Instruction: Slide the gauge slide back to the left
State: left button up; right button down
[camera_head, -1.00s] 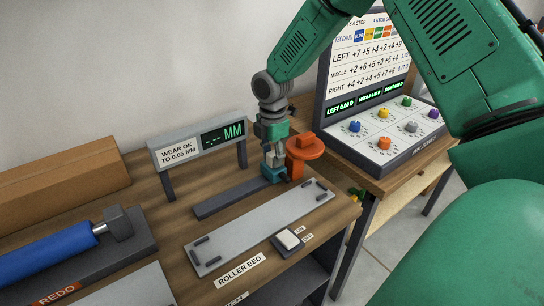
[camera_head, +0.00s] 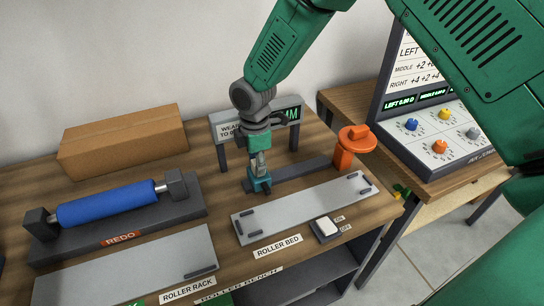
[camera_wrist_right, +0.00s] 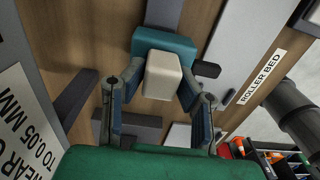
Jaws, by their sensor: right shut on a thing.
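The gauge slide is a teal block (camera_head: 260,185) with a pale upright handle. It sits at the left end of the dark rail (camera_head: 303,169), and the bare rail runs right from it toward the orange gauge post (camera_head: 343,155). My right gripper (camera_head: 259,168) comes down from above onto the slide. In the right wrist view the slide's teal body (camera_wrist_right: 150,40) lies beyond the pale handle (camera_wrist_right: 162,76), and my right gripper (camera_wrist_right: 160,84) has a finger on each side of that handle, shut on it. My left gripper is not in view.
The display sign (camera_head: 227,131) stands on legs behind the rail, partly hidden by my arm. The grey roller bed plate (camera_head: 300,207) lies in front, with a white switch (camera_head: 325,227) beside it. A blue roller (camera_head: 105,205) rests at left, before a cardboard box (camera_head: 125,142).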

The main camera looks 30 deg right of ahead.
jog(key=shift+a, duration=0.25)
jog(key=shift+f, duration=0.1)
jog(key=c, duration=1.2)
grip_release()
jog(key=shift+w, duration=0.1)
jog(key=shift+r, duration=0.45)
notch_tip(320, 180, up, 11)
jog(key=shift+w, duration=0.1)
